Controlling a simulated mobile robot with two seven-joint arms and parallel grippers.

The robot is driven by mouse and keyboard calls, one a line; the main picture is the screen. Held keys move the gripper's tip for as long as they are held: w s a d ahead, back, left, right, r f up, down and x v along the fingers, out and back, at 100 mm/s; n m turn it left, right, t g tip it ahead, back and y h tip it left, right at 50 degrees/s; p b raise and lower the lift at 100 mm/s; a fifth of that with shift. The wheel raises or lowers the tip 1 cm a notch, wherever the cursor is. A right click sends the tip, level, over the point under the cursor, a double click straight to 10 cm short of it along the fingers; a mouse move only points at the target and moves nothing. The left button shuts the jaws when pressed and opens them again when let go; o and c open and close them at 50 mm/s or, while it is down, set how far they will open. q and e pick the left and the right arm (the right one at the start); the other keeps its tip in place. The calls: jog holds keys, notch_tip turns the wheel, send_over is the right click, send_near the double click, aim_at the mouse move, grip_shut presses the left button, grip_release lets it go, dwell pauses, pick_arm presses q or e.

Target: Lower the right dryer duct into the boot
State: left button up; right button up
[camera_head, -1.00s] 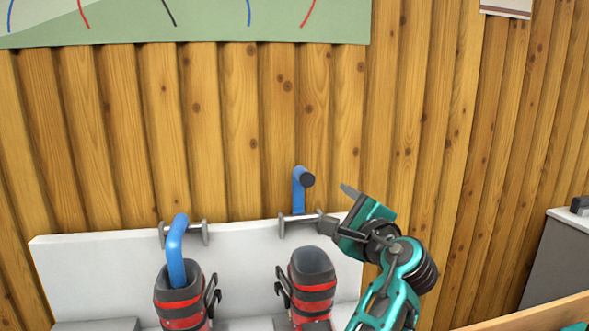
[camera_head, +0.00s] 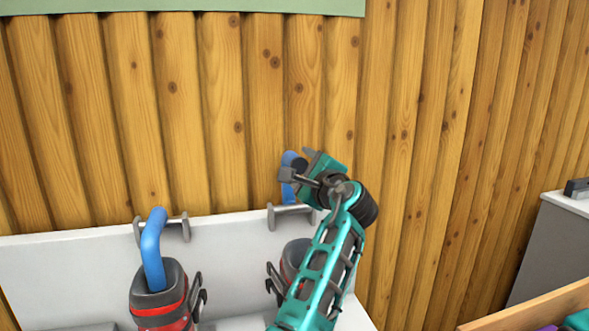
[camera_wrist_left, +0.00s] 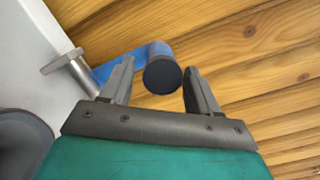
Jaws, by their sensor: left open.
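The right dryer duct (camera_head: 287,193) is a blue bent pipe with a dark end, standing up at the right bracket (camera_head: 270,216) on the white panel. My left gripper (camera_head: 298,164) is at its upper bend and hides part of it. In the left wrist view the duct's dark round end (camera_wrist_left: 162,76) sits between the two open fingers, with a gap visible to the right finger; whether the left finger touches is unclear. The right boot (camera_head: 291,260), dark grey, stands below, mostly hidden by my left arm. My right gripper is not in view.
The left duct (camera_head: 151,248) hangs down into the red-banded left boot (camera_head: 160,304). The white panel (camera_head: 60,265) stands before a log wall (camera_head: 420,130). A grey cabinet (camera_head: 550,245) and a wooden-edged box (camera_head: 530,303) are at the right.

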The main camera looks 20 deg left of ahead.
pick_arm(q)
jog(key=shift+b+x, duration=0.65)
jog(key=shift+x, duration=1.6)
grip_shut()
